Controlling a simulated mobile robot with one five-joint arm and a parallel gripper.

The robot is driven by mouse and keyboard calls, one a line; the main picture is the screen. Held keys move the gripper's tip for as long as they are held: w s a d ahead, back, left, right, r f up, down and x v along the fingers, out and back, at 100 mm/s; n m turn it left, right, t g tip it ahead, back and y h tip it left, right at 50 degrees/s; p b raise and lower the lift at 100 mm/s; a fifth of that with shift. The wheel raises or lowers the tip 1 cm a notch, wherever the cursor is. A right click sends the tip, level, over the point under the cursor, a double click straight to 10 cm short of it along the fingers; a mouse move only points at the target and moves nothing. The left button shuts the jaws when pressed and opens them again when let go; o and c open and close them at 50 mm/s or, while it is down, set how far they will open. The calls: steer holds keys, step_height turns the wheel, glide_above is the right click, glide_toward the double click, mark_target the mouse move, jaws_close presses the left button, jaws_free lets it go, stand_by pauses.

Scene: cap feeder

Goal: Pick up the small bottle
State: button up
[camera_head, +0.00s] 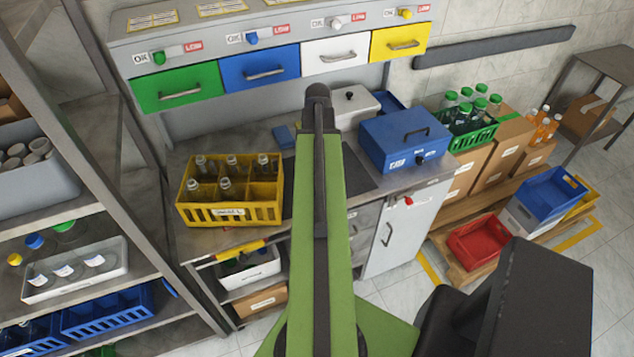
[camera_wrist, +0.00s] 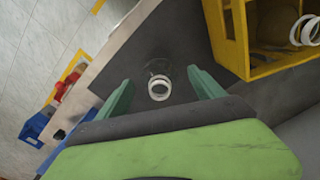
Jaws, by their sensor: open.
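In the wrist view, the small bottle (camera_wrist: 158,88) is seen from above as a clear, see-through body with a white ring at its neck. It appears to stand upright on the dark mat (camera_wrist: 160,45). My gripper (camera_wrist: 160,78) is open, with one green finger on the left of the bottle and one on the right. A gap shows on each side, and the depth between fingers and bottle is hard to tell. In the head view, my green arm hides this bottle and my fingers.
A yellow crate (camera_head: 228,215) with several clear bottles stands left of my arm; its wall (camera_wrist: 232,45) is close to my right finger in the wrist view. A blue cash box (camera_head: 403,140) sits on the bench to the right. Coloured drawers (camera_head: 260,70) hang above.

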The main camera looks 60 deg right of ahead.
step_height(320, 180, down, 2)
steer(key=shift+f+b, duration=0.25)
steer(key=shift+b, duration=0.35)
jaws_close()
